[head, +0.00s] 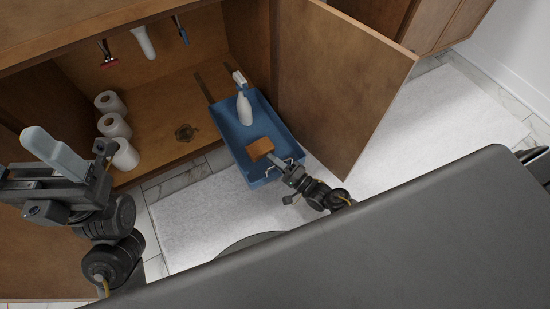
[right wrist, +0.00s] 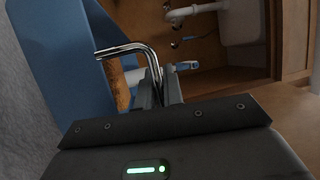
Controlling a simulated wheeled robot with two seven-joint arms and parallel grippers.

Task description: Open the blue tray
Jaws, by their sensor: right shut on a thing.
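The blue tray (head: 230,130) is pulled part of the way out of the wooden cabinet, past its front edge. A white spray bottle (head: 244,108) and a brown sponge-like block (head: 260,148) are in it. My right gripper (head: 290,170) is at the tray's front end, shut on its metal handle (right wrist: 128,49). In the right wrist view the fingers (right wrist: 160,92) close on one end of the bent bar, beside the blue wall. My left gripper (head: 55,158) is raised at the left, away from the tray; its finger gap is not clear.
White paper rolls (head: 112,125) stand inside the cabinet at the left. An open cabinet door (head: 340,85) stands just right of the tray. A pale rug (head: 195,215) lies in front, and the dark surface (head: 400,230) fills the lower right.

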